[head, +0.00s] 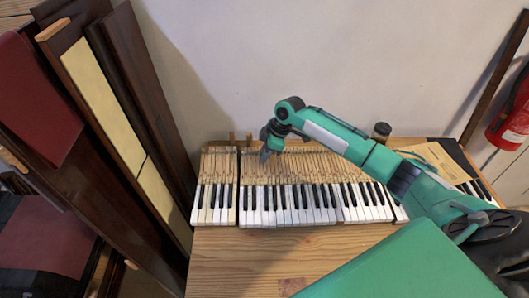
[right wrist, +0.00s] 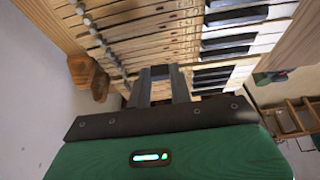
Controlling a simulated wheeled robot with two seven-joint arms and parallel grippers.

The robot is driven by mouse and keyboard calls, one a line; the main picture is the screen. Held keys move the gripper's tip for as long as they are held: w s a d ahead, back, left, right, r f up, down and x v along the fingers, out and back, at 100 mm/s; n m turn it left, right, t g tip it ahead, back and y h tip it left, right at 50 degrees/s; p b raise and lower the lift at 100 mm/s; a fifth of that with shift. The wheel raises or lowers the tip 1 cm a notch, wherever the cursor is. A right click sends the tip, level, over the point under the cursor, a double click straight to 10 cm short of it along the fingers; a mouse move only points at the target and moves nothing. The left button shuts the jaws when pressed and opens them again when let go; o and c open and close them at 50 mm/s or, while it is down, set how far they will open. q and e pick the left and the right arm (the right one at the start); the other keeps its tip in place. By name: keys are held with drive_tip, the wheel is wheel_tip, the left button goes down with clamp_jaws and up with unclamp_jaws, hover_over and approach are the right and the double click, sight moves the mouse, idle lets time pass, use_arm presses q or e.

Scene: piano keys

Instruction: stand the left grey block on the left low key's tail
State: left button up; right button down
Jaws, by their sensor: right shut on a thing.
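My right gripper (head: 265,155) is over the wooden key tails, left of the middle of the keyboard. In the right wrist view its two fingers (right wrist: 160,78) are shut on a small dark grey block (right wrist: 160,71), which shows between the fingertips. Whether the block touches the keys below is unclear. The keyboard (head: 290,205) has white and black fronts and pale wooden tails (head: 218,165) behind them. Which key is the left low key I cannot tell. My left gripper is not in view.
Two brown wooden pieces (head: 232,138) (head: 249,138) stand behind the tails at the left. Dark panels (head: 110,130) lean at the left. The wooden table front (head: 235,260) is clear.

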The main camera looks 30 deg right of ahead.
sight(261, 170)
drive_tip(key=shift+f+b, duration=1.2)
drive_tip(key=shift+f, duration=0.4)
drive_tip(key=shift+f+b, duration=0.4)
drive_tip(key=shift+f, duration=0.65)
drive_tip(key=shift+p, duration=1.15)
drive_tip(key=shift+f, duration=0.35)
idle(0.4)
drive_tip(key=c, duration=1.6)
unclamp_jaws()
drive_tip(key=shift+r, duration=0.1)
